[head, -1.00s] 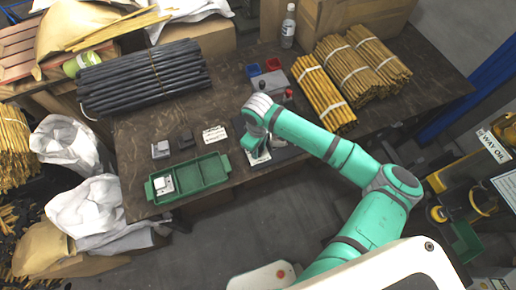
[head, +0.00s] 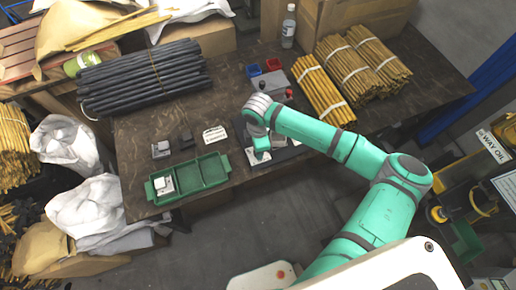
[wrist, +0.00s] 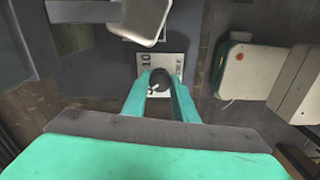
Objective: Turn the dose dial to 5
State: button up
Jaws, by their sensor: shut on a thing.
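The dose dial's dark round knob (wrist: 159,77) sits on a pale scale plate (wrist: 152,60) in the wrist view. A "10" is printed on the plate's left side; the other markings are too small to read. A white mark shows on the knob's near-left side, partly beside the finger. My gripper (wrist: 161,92) has its two teal fingers on either side of the knob and is shut on it. In the head view my gripper (head: 262,146) is over the press at the table's front edge, and the knob is hidden beneath it. Part of the pale plate (head: 258,158) shows there.
A green divided tray (head: 214,170) stands left of the press. Red and blue bins (head: 254,70), a bottle (head: 289,25) and bundled yellow rods (head: 322,92) are behind and right. A pale metal part (wrist: 145,20) rises just beyond the dial.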

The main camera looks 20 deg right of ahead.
jog(key=shift+w+a+r+n, duration=0.1)
jog(key=shift+w+a+n, duration=0.05)
jog(key=shift+n, duration=0.55)
jog(key=o, duration=0.9)
jog(key=shift+o, duration=0.7)
jog(key=shift+s, duration=0.2)
